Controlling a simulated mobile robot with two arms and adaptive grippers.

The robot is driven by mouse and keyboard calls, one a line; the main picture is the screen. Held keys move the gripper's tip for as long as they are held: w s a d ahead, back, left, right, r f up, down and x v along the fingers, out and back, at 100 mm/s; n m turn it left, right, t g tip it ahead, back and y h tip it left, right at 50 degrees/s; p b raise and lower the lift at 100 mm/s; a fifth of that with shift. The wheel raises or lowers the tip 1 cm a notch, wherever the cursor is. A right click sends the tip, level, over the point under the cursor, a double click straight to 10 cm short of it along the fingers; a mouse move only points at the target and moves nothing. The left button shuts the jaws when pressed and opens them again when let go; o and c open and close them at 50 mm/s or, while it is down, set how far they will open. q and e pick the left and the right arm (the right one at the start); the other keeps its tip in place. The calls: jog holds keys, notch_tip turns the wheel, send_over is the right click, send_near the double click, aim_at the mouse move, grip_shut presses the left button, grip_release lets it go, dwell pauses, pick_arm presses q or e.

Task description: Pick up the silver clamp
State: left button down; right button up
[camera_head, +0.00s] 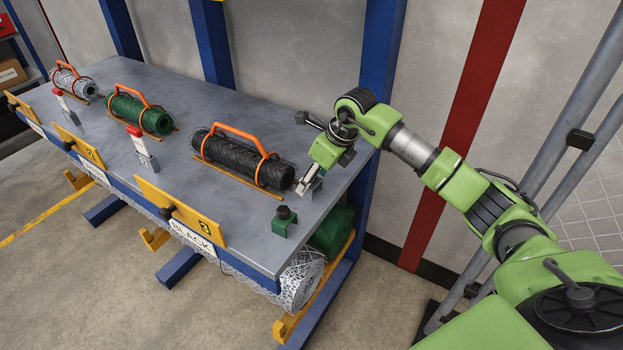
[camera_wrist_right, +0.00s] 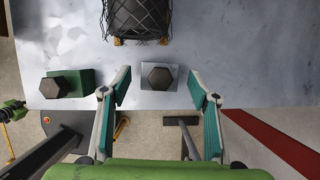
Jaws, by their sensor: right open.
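The silver clamp (camera_wrist_right: 158,98) is a grey metal block with a dark hexagonal knob. In the right wrist view it sits on the table just beyond and between my open right fingertips (camera_wrist_right: 159,82), with nothing in the grip. In the head view my right gripper (camera_head: 304,185) hangs over the table's right end and partly hides the silver clamp (camera_head: 317,186). A green clamp (camera_head: 284,222) with a similar dark knob stands nearer the front edge; it also shows in the right wrist view (camera_wrist_right: 86,79), left of the fingers. My left gripper is out of view.
A black mesh roll (camera_head: 243,158) with an orange handle lies close to my right gripper. Green (camera_head: 140,112) and silver (camera_head: 72,82) rolls lie farther left, with red-topped posts nearby. The grey table (camera_head: 225,245) has yellow plates along its front edge. A blue post (camera_head: 380,60) rises behind.

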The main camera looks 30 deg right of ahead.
jog(key=shift+x, duration=1.3)
jog(key=c, duration=1.3)
jog(key=shift+r, duration=0.1)
jog(key=shift+w+r, duration=0.1)
jog(key=shift+r, duration=0.05)
